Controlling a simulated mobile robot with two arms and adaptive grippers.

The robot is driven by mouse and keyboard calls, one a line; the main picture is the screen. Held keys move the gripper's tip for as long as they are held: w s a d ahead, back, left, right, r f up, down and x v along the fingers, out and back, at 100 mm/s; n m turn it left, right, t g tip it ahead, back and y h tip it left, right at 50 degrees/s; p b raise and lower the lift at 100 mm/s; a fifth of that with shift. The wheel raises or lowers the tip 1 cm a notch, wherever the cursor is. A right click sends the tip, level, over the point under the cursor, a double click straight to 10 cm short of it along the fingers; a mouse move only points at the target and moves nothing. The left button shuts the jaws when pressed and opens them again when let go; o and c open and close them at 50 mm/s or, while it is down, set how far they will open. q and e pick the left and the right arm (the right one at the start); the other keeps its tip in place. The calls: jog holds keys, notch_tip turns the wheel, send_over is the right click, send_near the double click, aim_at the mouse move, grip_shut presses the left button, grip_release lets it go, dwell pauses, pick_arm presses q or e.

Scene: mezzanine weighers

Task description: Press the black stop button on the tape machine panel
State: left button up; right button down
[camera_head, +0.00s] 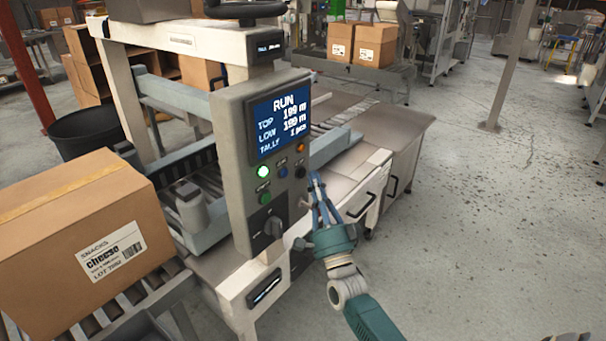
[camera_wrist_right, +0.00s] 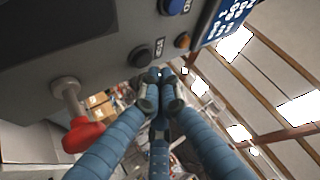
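The tape machine panel (camera_head: 240,150) is a grey upright box with a blue screen reading RUN. The black stop button (camera_head: 300,172) is at the panel's right edge, right of a blue button (camera_head: 282,172) and below an orange one (camera_head: 300,148). In the right wrist view the black button (camera_wrist_right: 140,55) is uncovered, just beyond my fingertips. My right gripper (camera_head: 317,182) is beside the panel's right edge, close to the button. Its blue fingers (camera_wrist_right: 160,90) are drawn together and hold nothing; contact with the panel is not visible. My left gripper is not in view.
A red-ended control (camera_wrist_right: 82,132) sticks out near my right fingers. A cheese carton (camera_head: 85,235) sits on rollers at left. Open floor (camera_head: 480,220) lies at right.

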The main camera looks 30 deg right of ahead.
jog(key=shift+w, duration=0.1)
jog(key=shift+w+a, duration=0.2)
jog(key=shift+w, duration=0.1)
jog(key=shift+w+a+b, duration=0.15)
jog(key=shift+w+b, duration=0.2)
jog(key=shift+b, duration=0.05)
dwell(0.5)
dwell(0.4)
jog(key=shift+s+d+p, duration=0.3)
jog(key=shift+s+d, duration=0.05)
jog(key=shift+s, duration=0.45)
jog(key=s, duration=0.1)
jog(key=s+d+p, duration=0.1)
jog(key=s, duration=0.1)
jog(key=s+d, duration=0.1)
jog(key=shift+s+p, duration=0.3)
jog(key=shift+p, duration=0.05)
jog(key=shift+a+f, duration=0.1)
dwell(0.5)
